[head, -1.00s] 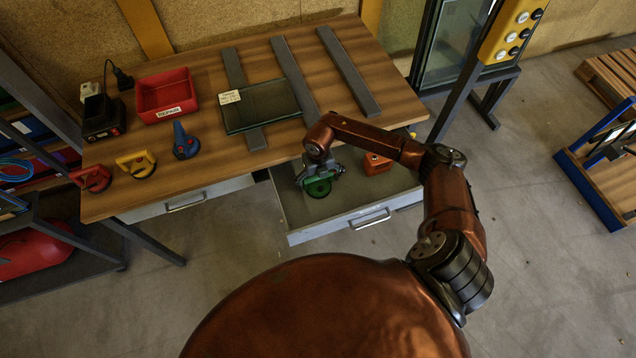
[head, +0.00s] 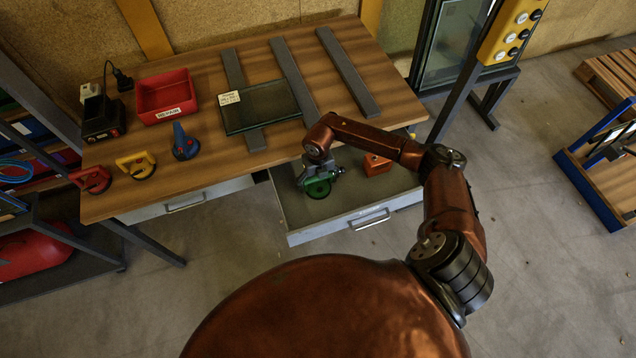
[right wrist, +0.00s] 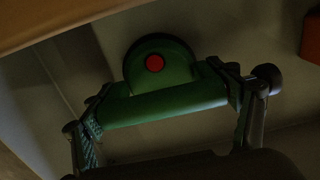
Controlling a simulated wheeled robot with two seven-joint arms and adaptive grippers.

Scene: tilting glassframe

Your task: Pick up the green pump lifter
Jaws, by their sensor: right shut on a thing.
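The green pump lifter (head: 318,188) is in the open drawer (head: 338,222) under the workbench. In the right wrist view the lifter (right wrist: 165,100) shows a round green body with a red button and a thick green handle bar. My right gripper (head: 322,172) is above it in the drawer. In the right wrist view the fingers of my right gripper (right wrist: 168,108) are at the two ends of the green handle, closed on it. Whether the lifter touches the drawer floor cannot be told. My left gripper is not in view.
An orange-red object (head: 376,164) lies in the drawer to the right of the lifter. On the workbench (head: 215,188) are red, yellow and blue lifters, a red bin (head: 165,92), a glass pane (head: 262,106) and grey bars. The bench edge overhangs the drawer's back.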

